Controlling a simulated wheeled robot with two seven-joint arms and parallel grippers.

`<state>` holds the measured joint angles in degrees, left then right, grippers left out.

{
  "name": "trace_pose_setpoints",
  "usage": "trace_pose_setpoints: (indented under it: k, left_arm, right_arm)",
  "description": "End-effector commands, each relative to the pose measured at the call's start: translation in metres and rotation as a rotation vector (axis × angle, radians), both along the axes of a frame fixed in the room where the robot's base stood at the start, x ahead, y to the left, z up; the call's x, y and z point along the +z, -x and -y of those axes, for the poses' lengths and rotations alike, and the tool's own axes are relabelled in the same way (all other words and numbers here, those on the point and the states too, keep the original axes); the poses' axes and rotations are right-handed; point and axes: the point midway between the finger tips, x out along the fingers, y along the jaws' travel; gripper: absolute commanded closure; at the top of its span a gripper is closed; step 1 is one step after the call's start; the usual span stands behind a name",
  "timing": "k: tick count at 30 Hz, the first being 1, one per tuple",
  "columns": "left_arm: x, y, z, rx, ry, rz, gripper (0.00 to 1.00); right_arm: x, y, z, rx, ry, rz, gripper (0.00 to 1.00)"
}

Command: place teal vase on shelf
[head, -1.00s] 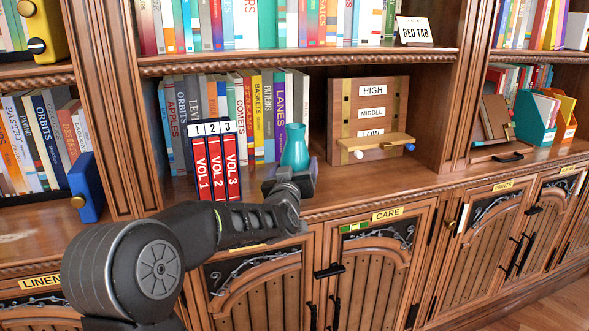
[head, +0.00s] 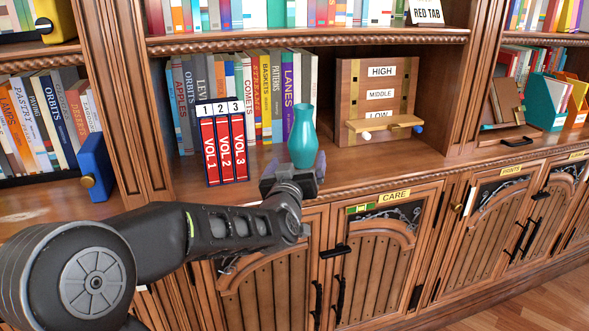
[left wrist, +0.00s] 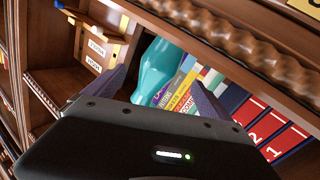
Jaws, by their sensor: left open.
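The teal vase (head: 303,140) stands upright at the front of the middle shelf, right of the red volumes. Its foot is partly hidden by my left gripper (head: 292,181). That gripper is at the shelf's front edge, just in front of and below the vase's body. In the left wrist view the gripper (left wrist: 160,95) has its two fingers spread apart, with the vase (left wrist: 158,66) showing between and beyond them. I cannot tell whether a finger touches it. The shelf (head: 350,170) has bare wood right of the vase. My right gripper is not in view.
Red volumes 1 to 3 (head: 223,150) stand left of the vase, with a row of books (head: 265,95) behind. A wooden board marked HIGH, MIDDLE, LOW (head: 377,95) stands to the right. A cabinet door marked CARE (head: 385,255) is below.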

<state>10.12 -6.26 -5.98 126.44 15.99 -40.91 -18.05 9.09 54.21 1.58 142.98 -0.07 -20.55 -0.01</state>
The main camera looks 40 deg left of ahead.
Motion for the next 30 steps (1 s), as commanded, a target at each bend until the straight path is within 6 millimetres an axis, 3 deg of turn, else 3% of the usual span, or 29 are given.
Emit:
trace_pose_setpoints:
  k: [3,9,30]
  left_arm:
    - [0.002,0.019,0.010,0.000,-0.001,0.002,0.06]
    - [0.000,0.032,0.017,0.000,0.000,0.001,0.06]
    - [0.000,0.033,0.017,0.000,0.000,0.001,0.06]
  right_arm:
    - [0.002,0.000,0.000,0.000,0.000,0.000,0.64]
    - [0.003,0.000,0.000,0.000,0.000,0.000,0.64]
    - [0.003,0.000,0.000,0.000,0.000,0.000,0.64]
